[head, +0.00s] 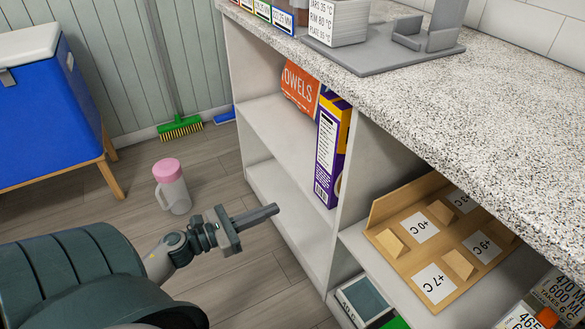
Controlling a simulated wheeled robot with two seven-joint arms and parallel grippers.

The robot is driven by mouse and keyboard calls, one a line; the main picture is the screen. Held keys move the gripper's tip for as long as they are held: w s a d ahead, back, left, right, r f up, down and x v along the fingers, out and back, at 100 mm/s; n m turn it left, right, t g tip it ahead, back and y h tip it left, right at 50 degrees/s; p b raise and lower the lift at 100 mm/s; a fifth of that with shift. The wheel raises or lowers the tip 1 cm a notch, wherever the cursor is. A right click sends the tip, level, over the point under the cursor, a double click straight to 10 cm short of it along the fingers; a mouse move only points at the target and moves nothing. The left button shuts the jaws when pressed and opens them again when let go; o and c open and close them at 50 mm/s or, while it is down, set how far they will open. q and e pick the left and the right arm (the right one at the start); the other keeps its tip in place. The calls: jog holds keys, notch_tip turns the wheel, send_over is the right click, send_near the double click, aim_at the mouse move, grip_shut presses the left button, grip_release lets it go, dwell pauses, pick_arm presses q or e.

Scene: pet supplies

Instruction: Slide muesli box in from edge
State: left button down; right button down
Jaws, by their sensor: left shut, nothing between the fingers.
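A purple and yellow box (328,150), the likely muesli box, stands upright on the middle shelf (283,137) of the open unit. Its white printed panel faces the room, and its product name cannot be read. Its bottom is at the shelf's front edge; I cannot tell how far it overhangs. My left gripper (272,210) is shut and empty, in front of the unit, to the left of the box and lower in the picture. It is apart from the box. My right gripper is not in view.
An orange towels pack (299,88) stands beside the box. A divider (365,190) is to its right, and a speckled countertop (480,140) overhangs above. A wooden rack (395,255) sits in the right bay. A pink-lidded jug (172,190) and green broom (180,127) are on the floor.

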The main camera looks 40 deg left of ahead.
aim_at(323, 188)
pick_arm(q)
jog(key=x, duration=1.3)
jog(key=shift+w+d, duration=0.2)
jog(key=shift+w, duration=0.15)
jog(key=shift+w, duration=0.1)
